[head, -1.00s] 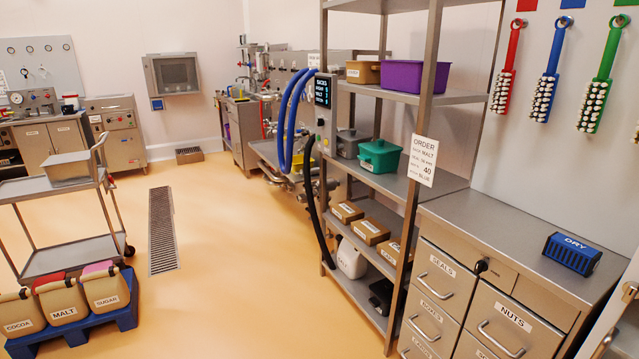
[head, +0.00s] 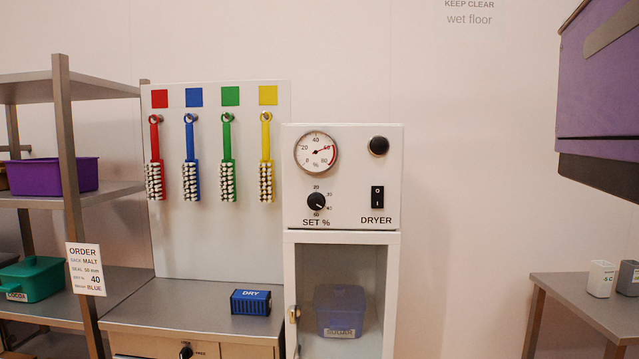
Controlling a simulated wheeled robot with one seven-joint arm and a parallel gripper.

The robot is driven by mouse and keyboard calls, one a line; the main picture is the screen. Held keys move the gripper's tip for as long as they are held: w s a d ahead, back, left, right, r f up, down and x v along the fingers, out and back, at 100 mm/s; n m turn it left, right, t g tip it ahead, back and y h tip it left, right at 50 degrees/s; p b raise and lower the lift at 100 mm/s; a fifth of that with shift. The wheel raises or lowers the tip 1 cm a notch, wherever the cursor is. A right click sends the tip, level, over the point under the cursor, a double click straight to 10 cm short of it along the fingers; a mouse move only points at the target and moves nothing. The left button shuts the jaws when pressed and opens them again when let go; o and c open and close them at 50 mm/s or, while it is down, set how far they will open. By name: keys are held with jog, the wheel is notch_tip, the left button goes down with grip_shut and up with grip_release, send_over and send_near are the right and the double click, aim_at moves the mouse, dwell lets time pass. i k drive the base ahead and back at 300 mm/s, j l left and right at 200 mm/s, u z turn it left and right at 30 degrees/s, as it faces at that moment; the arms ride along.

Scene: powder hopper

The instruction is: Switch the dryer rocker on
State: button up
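The dryer (head: 343,177) is a white cabinet unit in the middle of the head view, against the wall. Its black rocker (head: 377,197) sits on the right of the control panel, above the word DRYER. The rocker has white marks, but it is too small to tell which side is pressed. A round gauge (head: 317,152) with a red arc is at the panel's upper left. A black SET % knob (head: 316,201) is below it, and a round black button or lamp (head: 378,146) is at the upper right. My gripper is not in view.
Below the panel, a glass-fronted compartment holds a bluish labelled tub (head: 340,310). A steel counter (head: 190,312) with a blue DRY block (head: 250,302) stands at left, under several hanging brushes. Shelving (head: 63,150) is further left. A table (head: 580,300) and a purple wall unit (head: 605,95) are at right.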

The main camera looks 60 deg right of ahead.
aim_at(377, 192)
jog(key=z, duration=1.35)
